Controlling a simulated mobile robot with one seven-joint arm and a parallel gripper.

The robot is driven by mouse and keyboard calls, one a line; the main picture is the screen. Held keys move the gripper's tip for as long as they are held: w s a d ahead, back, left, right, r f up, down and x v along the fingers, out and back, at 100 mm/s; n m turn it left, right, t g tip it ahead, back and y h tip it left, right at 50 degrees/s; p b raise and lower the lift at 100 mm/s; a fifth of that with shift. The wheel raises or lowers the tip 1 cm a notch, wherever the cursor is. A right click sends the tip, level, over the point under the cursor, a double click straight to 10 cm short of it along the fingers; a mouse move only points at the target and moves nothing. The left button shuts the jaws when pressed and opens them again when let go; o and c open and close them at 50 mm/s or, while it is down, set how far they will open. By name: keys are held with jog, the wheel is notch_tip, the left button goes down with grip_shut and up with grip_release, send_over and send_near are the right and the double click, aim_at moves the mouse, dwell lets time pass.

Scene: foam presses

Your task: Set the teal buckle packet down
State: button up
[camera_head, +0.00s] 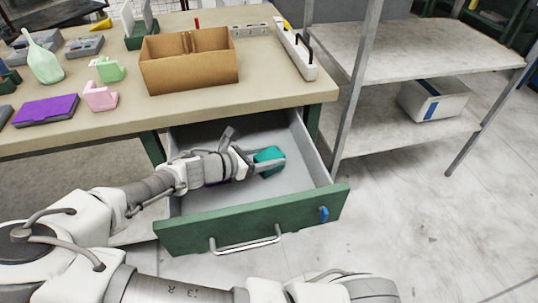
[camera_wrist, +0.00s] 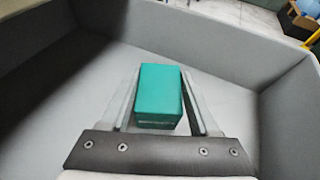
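The teal buckle packet (camera_head: 268,160) is a small block inside the open drawer, toward its right side. In the wrist view the packet (camera_wrist: 159,92) sits between the two fingers of my gripper (camera_wrist: 160,88), close against both near their tips. My gripper (camera_head: 264,163) reaches into the drawer from the left and appears shut on the packet. The drawer (camera_head: 255,220) has grey walls and a green front. Whether the packet's underside touches the drawer floor (camera_wrist: 60,125) cannot be told.
The drawer floor shows no other objects. The workbench (camera_head: 200,115) above holds a cardboard box (camera_head: 190,72), a purple-topped case (camera_head: 46,110) and several small items. A metal shelf (camera_head: 420,50) with a white bin (camera_head: 434,98) stands at the right.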

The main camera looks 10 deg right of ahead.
jog(key=o, duration=0.5)
jog(key=shift+c, duration=0.2)
jog(key=shift+r, duration=0.1)
jog(key=p+v, duration=0.3)
jog(key=v, duration=0.9)
jog(key=shift+s, duration=0.1)
jog(key=shift+r+p, duration=0.1)
jog(key=shift+p, duration=0.2)
